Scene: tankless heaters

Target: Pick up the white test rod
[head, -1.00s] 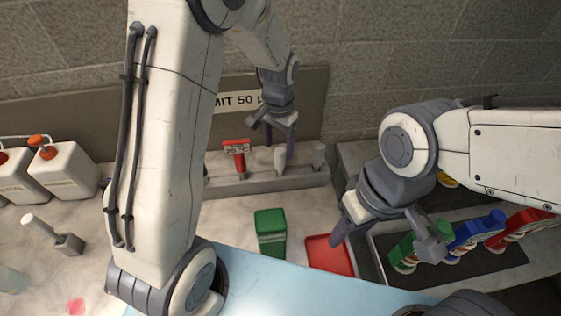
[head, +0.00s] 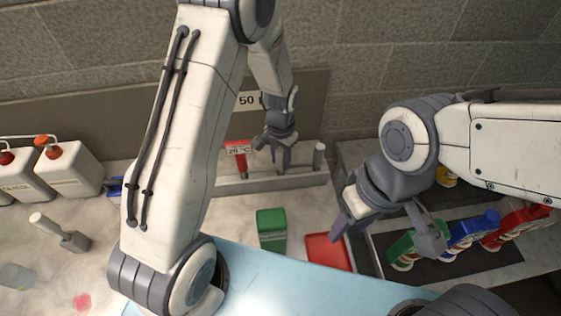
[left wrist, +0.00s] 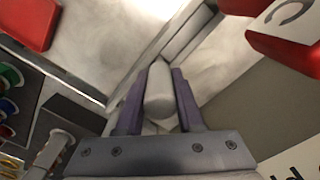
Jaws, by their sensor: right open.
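The white test rod (left wrist: 160,95) stands between the two fingers of my left gripper in the left wrist view. In the head view my left gripper (head: 273,152) points down at the grey rack (head: 270,182) by the back wall, its fingers apart on either side of the rod's place. The rod is mostly hidden there by the fingers. The left gripper looks open around the rod; contact is not clear. My right gripper (head: 387,228) is open and empty, above the area between the red tray and the coloured clamps.
A red thermometer (head: 238,150) stands in the rack left of my left gripper, and a grey rod (head: 319,155) to its right. A green box (head: 271,230) and a red tray (head: 328,252) are in front. White jugs (head: 70,170) stand at left.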

